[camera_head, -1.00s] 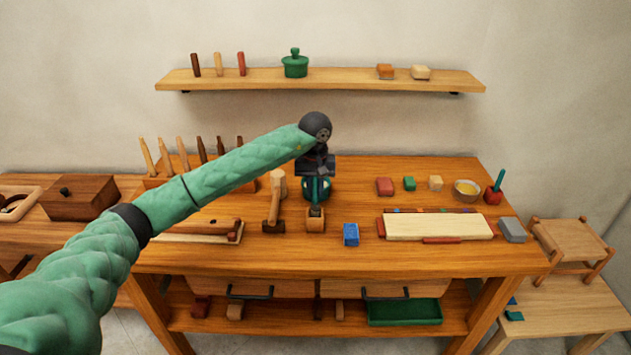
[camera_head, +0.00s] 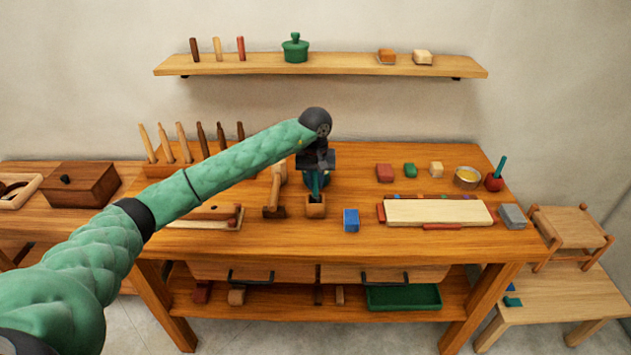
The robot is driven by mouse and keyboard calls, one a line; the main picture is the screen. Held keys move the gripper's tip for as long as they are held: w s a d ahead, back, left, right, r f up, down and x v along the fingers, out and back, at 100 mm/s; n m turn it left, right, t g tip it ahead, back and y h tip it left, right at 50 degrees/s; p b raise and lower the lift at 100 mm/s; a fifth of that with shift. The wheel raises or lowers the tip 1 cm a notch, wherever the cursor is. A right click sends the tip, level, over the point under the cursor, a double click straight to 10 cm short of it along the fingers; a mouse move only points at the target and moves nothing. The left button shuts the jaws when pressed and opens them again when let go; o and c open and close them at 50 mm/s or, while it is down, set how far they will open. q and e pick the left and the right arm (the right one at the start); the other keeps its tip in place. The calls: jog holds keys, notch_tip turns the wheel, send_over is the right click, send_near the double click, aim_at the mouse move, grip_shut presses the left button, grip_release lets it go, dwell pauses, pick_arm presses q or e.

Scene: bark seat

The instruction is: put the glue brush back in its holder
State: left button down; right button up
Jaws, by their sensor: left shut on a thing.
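My left gripper (camera_head: 316,170) points down over the middle of the workbench. It is shut on the glue brush (camera_head: 315,184), whose teal handle shows below the jaws. The brush is about upright, with its dark lower end at the mouth of a small wooden block holder (camera_head: 315,211). I cannot tell whether the tip is inside the opening or just above it. A teal pot behind is mostly hidden by the gripper and brush. My right gripper is not in view.
A mallet (camera_head: 275,198) stands close left of the holder. A blue block (camera_head: 351,220) sits to its right, then a pale board (camera_head: 438,212). A tool rack (camera_head: 160,168) is at the back left. The bench front is clear.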

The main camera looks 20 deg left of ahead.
pick_arm(q)
jog(key=shift+f, duration=0.3)
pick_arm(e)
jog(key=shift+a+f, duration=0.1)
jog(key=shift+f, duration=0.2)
pick_arm(q)
jog(key=c, duration=1.2)
grip_release()
jog(key=shift+c, duration=0.2)
notch_tip(320, 180, up, 8)
jog(key=b, duration=0.3)
jog(key=shift+b, duration=0.4)
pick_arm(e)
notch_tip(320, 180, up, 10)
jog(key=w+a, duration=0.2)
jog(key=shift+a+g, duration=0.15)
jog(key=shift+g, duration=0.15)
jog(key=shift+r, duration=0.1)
